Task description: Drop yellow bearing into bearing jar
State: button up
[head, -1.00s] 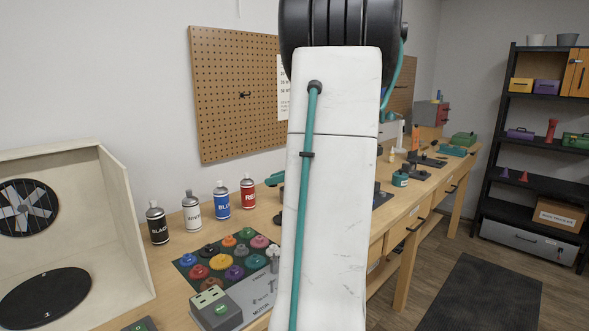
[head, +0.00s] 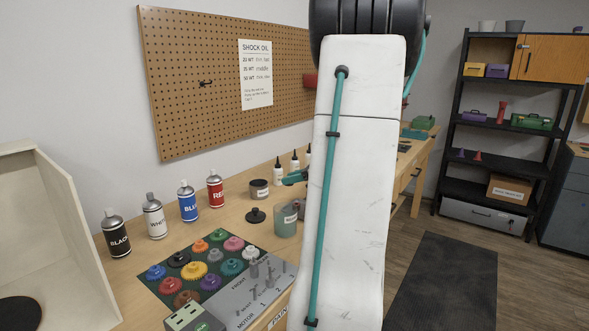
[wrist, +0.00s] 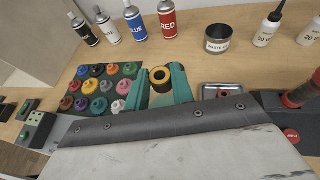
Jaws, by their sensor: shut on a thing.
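The yellow bearing (wrist: 160,77), a small ring with a dark centre, sits between the teal fingers of my gripper (wrist: 162,80) in the wrist view. The gripper is shut on it. In the head view the gripper (head: 295,178) shows only as a teal piece at the left of my arm, above the bench; the bearing is hidden there. A greenish open jar (head: 285,222) with a pale label stands on the bench just below it. I cannot read the label, so cannot tell if it is the bearing jar. Its inside is not clear.
A dark lid (head: 255,215) lies left of the jar, and a dark tin (head: 259,189) stands behind. Several spray cans (head: 187,202) line the wall side. A mat of coloured gears (head: 193,269) lies in front. Dropper bottles (wrist: 266,27) stand at the back right.

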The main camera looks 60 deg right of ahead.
jog(key=shift+f, duration=1.05)
jog(key=o, duration=1)
jog(key=shift+o, duration=0.2)
jog(key=v, duration=0.7)
jog(key=shift+s+r, duration=0.15)
jog(key=shift+s, duration=0.25)
